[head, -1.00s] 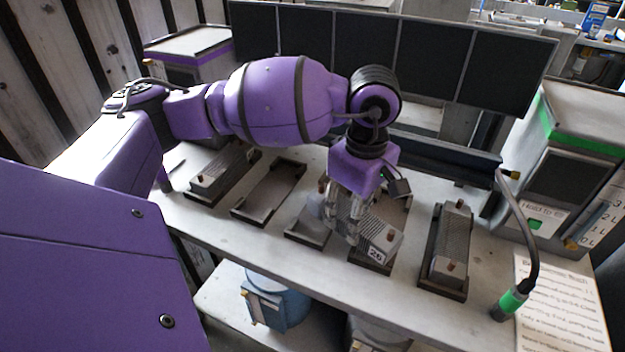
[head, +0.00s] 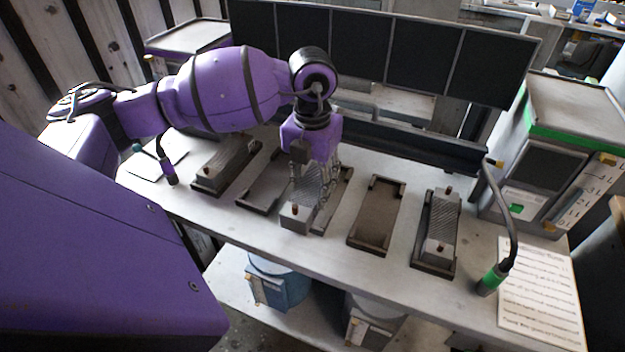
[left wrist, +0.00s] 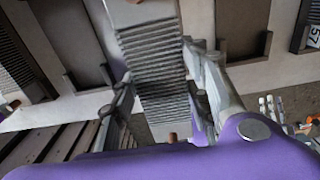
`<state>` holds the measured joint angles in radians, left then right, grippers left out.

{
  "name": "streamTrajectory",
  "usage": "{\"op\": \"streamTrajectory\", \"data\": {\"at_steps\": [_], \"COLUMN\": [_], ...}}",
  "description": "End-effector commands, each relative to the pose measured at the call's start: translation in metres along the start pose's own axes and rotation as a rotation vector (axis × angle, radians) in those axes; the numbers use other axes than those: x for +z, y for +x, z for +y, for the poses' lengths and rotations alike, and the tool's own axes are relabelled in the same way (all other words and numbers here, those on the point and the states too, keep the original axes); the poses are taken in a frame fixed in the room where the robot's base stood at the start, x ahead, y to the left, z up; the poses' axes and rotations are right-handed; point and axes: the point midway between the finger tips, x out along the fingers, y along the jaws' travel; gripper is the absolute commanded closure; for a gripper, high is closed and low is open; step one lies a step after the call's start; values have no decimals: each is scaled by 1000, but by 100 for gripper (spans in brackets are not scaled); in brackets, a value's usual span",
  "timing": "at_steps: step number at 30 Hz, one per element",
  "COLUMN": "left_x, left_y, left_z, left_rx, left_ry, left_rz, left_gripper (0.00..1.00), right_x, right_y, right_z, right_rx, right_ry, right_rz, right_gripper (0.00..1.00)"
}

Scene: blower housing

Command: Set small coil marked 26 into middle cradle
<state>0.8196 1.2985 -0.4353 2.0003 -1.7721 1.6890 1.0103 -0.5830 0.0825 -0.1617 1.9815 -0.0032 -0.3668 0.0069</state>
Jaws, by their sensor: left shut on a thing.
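My left gripper (head: 312,182) is shut on the small coil (head: 298,212), a grey ribbed block with end pieces and a reddish-brown peg. The number 26 does not show on it now. The coil is over the middle cradle (head: 338,208), a dark-edged tray partly hidden behind it, and sits slightly left of it in the head view. I cannot tell whether they touch. In the left wrist view the coil (left wrist: 152,55) is clasped between both fingers of my gripper (left wrist: 168,98). My right gripper is not in view.
Empty cradles flank the middle one, left (head: 258,188) and right (head: 376,218). The outer cradles hold coils, at far left (head: 226,162) and far right (head: 436,228). A green-tipped cable tool (head: 492,280) and a printed sheet (head: 540,295) are at the right. Dark panels (head: 415,52) stand behind.

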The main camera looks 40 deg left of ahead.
Motion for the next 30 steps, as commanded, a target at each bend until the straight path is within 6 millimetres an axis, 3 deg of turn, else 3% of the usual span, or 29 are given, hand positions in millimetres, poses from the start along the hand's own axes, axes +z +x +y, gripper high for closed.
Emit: {"op": "streamTrajectory", "data": {"at_steps": [8,21,30], "left_x": [8,57,68], "left_y": [36,35,33], "left_z": [0,-1,-1], "left_rx": [1,-1,-1], "left_ry": [3,2,5], "left_rz": [5,1,-1], "left_gripper": [98,98,98], "right_x": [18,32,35], "right_y": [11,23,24], "right_z": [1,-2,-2], "right_rx": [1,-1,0], "right_ry": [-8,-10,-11], "right_rz": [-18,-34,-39], "right_gripper": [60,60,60]}}
